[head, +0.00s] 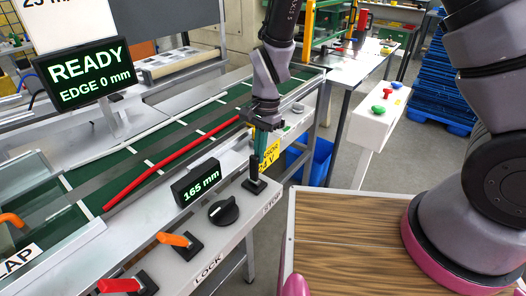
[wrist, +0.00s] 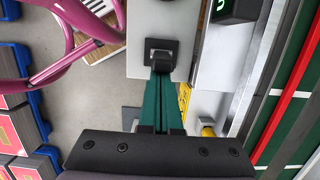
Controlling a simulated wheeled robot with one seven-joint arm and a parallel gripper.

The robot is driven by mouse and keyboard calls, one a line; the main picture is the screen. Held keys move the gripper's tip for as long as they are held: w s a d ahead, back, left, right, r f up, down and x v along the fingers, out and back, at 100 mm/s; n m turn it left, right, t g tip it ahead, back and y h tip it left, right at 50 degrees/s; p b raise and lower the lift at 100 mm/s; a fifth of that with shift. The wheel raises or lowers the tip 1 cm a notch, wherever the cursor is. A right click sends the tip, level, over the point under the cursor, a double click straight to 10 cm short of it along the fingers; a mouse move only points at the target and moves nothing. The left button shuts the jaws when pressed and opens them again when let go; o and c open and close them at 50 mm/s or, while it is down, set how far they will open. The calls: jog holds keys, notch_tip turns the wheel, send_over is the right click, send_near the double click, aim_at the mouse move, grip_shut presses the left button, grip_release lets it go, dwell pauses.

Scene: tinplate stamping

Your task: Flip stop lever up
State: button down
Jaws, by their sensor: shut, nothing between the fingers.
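The stop lever (head: 254,184) sits on a black square base at the near right end of the grey control panel, beside the printed word STOP. In the wrist view the stop lever's black base (wrist: 161,45) shows just ahead of the fingertips. My gripper (head: 259,158) points down at the lever, its teal fingers shut together and empty. In the wrist view my gripper (wrist: 162,75) has its tips at or against the lever's dark body; I cannot tell if they touch. The fingers partly hide the lever, so its exact tilt is unclear.
On the same panel are a black knob (head: 223,211), a 165 mm display (head: 196,182), an orange lock lever (head: 175,240) and a red lever (head: 119,286). A red bar (head: 150,175) lies along the green conveyor behind. A READY screen (head: 88,73) stands at left.

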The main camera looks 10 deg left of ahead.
jog(key=shift+s+a+r+t+h, duration=0.15)
jog(key=shift+s+a+t+h, duration=0.15)
jog(key=shift+s+t, duration=0.3)
jog(key=shift+s+a, duration=0.35)
jog(key=shift+s, duration=0.2)
jog(key=shift+s+a, duration=0.3)
jog(key=shift+s, duration=0.2)
jog(key=shift+s+a, duration=0.15)
jog(key=shift+s, duration=0.2)
jog(key=shift+s+f, duration=0.25)
notch_tip(320, 180, up, 12)
jog(key=w, duration=0.1)
jog(key=shift+w+d, duration=0.3)
